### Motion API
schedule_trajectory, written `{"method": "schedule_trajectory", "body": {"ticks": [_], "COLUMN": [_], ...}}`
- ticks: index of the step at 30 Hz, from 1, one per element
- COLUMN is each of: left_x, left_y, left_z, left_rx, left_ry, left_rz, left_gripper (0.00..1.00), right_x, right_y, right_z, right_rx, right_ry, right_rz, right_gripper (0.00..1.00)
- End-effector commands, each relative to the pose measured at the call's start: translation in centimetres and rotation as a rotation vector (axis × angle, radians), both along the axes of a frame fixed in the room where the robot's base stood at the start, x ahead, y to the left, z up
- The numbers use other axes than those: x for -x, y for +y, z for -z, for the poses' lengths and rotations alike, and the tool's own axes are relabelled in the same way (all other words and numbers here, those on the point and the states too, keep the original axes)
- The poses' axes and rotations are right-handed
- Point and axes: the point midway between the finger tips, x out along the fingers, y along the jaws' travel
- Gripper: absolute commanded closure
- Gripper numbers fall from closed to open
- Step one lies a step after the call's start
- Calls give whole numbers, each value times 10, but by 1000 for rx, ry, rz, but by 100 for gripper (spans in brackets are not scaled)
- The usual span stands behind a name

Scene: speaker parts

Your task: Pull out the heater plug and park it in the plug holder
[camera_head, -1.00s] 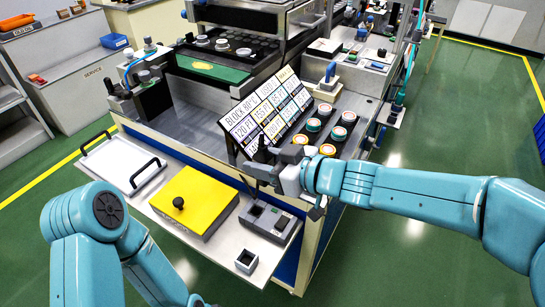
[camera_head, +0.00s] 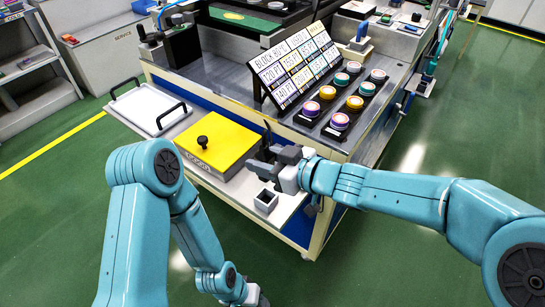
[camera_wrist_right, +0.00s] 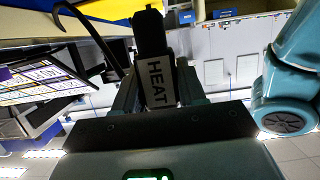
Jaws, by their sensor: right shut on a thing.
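My right gripper (camera_head: 272,163) is shut on the heater plug, a black block with a white "HEAT" label (camera_wrist_right: 158,82) in the right wrist view. The plug's black lead (camera_wrist_right: 92,38) curves up beside it. In the head view the gripper hovers over the front shelf, just behind a small open square grey box (camera_head: 266,201), likely the plug holder. The plug is apart from this box. The grey socket unit is largely hidden behind my right gripper. My left gripper (camera_head: 256,297) is low at the bottom edge, partly cut off; its jaws are unclear.
A yellow box with a black knob (camera_head: 212,142) and a white tray with black handles (camera_head: 147,108) stand to the left on the shelf. A label board (camera_head: 295,65) and rows of coloured round parts (camera_head: 340,121) lie behind. The floor in front is clear.

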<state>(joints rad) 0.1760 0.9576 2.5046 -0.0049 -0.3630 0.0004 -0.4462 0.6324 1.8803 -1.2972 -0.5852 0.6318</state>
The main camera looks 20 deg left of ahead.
Motion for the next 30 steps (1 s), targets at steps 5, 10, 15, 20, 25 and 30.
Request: {"method": "schedule_trajectory", "body": {"ticks": [5, 10, 15, 20, 25, 30], "left_x": [0, 0, 0, 0, 0, 0], "left_y": [0, 0, 0, 0, 0, 0], "left_z": [-1, -6, 3, 16, 30, 37], "left_rx": [0, 0, 0, 0, 0, 0], "left_ry": [0, 0, 0, 0, 0, 0], "left_rz": [0, 0, 0, 0, 0, 0], "left_gripper": [47, 47, 47, 47, 47, 47], "right_x": [0, 0, -1, -1, -1, 0], "right_y": [-1, -1, -1, -1, -1, -1], "right_z": [-1, -2, 11, 28, 46, 57], "right_rx": [0, 0, 0, 0, 0, 0], "right_ry": [0, 0, 1, 0, 1, 0], "right_rz": [1, 1, 1, 1, 1, 2], "right_gripper": [91, 91, 91, 91, 91, 91]}}
